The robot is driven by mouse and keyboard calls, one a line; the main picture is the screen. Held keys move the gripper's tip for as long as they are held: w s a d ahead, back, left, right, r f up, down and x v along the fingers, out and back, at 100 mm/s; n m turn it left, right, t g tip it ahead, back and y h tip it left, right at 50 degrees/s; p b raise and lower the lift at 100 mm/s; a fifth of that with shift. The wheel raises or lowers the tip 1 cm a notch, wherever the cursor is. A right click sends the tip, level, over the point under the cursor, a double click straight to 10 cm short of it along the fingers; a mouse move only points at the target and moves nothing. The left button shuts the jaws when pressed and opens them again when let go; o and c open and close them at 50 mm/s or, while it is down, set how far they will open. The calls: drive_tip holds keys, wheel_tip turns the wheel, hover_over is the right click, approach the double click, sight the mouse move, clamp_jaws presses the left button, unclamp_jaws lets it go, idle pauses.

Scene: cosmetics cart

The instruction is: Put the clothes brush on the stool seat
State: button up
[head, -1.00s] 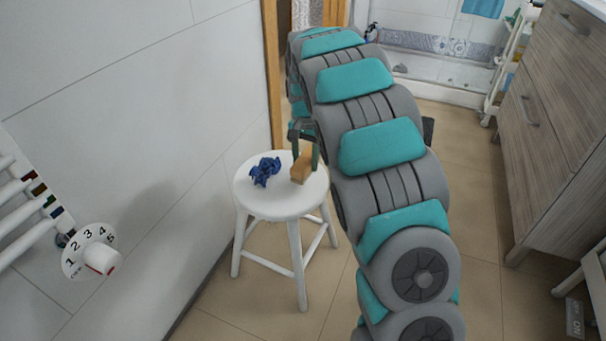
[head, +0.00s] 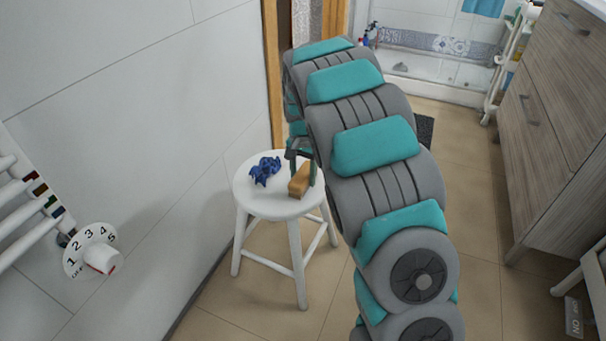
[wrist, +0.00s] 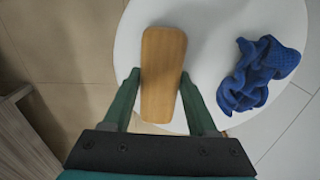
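The clothes brush (head: 300,182), with a tan wooden back, is at the right part of the white stool seat (head: 262,206). It looks at or very close to the seat surface; exact contact is hard to tell. In the wrist view the brush (wrist: 161,80) lies lengthwise between the two green fingers of my gripper (wrist: 160,76), which appear to press on its sides. My gripper (head: 302,164) is above the seat in the head view, partly hidden by my arm. The bristles are hidden beneath the brush.
A crumpled blue cloth (head: 264,171) lies on the seat, left of the brush and apart from it. A tiled wall is left of the stool, with a white radiator and dial (head: 90,251). A wooden cabinet (head: 555,130) stands at right, with open floor between.

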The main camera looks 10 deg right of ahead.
sight(303, 173)
drive_tip(key=o, duration=0.4)
drive_tip(key=shift+r, duration=0.1)
wheel_tip(303, 173, up, 12)
drive_tip(key=f, duration=0.1)
drive_tip(key=s+r+n, duration=0.2)
drive_tip(key=s, duration=0.8)
drive_tip(key=s+r+n, duration=0.1)
drive_tip(key=s+r, duration=0.1)
drive_tip(key=s, duration=0.9)
drive_tip(key=s+f+n, duration=0.1)
drive_tip(key=s, duration=0.6)
drive_tip(key=s+f+n+g, duration=0.1)
drive_tip(key=s+f+n, duration=0.1)
drive_tip(key=s, duration=0.5)
drive_tip(key=s+a+f+n, duration=0.1)
drive_tip(key=s+f+n, duration=0.1)
drive_tip(key=s, duration=0.5)
drive_tip(key=shift+s+f+g+b, duration=0.15)
drive_tip(key=shift+s+g+b, duration=0.15)
drive_tip(key=shift+g, duration=0.1)
